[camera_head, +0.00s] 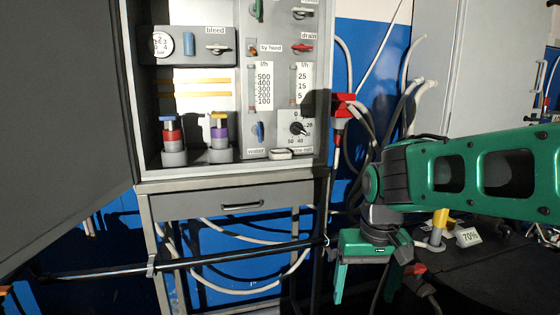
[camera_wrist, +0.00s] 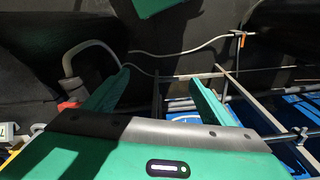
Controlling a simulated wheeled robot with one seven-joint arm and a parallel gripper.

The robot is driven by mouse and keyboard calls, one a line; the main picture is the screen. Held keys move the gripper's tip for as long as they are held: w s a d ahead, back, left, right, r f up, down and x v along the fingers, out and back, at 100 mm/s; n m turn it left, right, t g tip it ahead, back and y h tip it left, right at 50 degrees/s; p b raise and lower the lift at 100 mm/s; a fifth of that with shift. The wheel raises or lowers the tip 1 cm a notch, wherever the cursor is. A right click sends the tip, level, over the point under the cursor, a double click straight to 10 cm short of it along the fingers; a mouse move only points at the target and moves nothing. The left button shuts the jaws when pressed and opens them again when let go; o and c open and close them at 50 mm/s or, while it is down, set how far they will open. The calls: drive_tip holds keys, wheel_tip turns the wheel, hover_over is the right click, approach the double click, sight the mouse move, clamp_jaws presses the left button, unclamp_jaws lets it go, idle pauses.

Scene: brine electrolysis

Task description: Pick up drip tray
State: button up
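A small pale dish (camera_head: 281,154), which looks like the drip tray, sits on the front right of the cabinet floor, below the dial. My gripper (camera_head: 368,285) hangs fingers down to the right of the cabinet's lower frame, well below and to the right of the dish. In the wrist view my gripper (camera_wrist: 158,82) is open, with its two green fingers apart and nothing between them. The dish is not visible in the wrist view.
The open cabinet holds a red-collared valve (camera_head: 170,141), a purple-collared valve (camera_head: 219,139) and a dial (camera_head: 298,128). A drawer (camera_head: 240,204) and a black rail (camera_head: 200,260) lie below. Hoses (camera_head: 370,125) hang at the right. A yellow-topped valve (camera_head: 439,228) stands behind my gripper.

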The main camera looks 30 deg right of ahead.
drive_tip(key=w+d+r+n+t+h, duration=0.1)
drive_tip(key=w+d+r+t, duration=0.2)
drive_tip(key=w, duration=0.6)
drive_tip(key=w+d+r+t+h, duration=0.1)
drive_tip(key=w+r+t, duration=0.1)
drive_tip(key=w+r, duration=0.5)
drive_tip(key=n+t+h, duration=0.1)
drive_tip(key=n+t, duration=0.1)
drive_tip(key=t, duration=0.5)
approach(280, 152)
drive_tip(key=shift+w+a+f, duration=0.3)
drive_tip(key=shift+w+a, duration=0.25)
drive_tip(key=shift+d+x, duration=0.1)
drive_tip(key=shift+x, duration=1.45)
drive_tip(key=shift+d+x, duration=0.15)
drive_tip(key=shift+x, duration=1.4)
drive_tip(key=shift+s, duration=0.1)
drive_tip(key=c, duration=1.2)
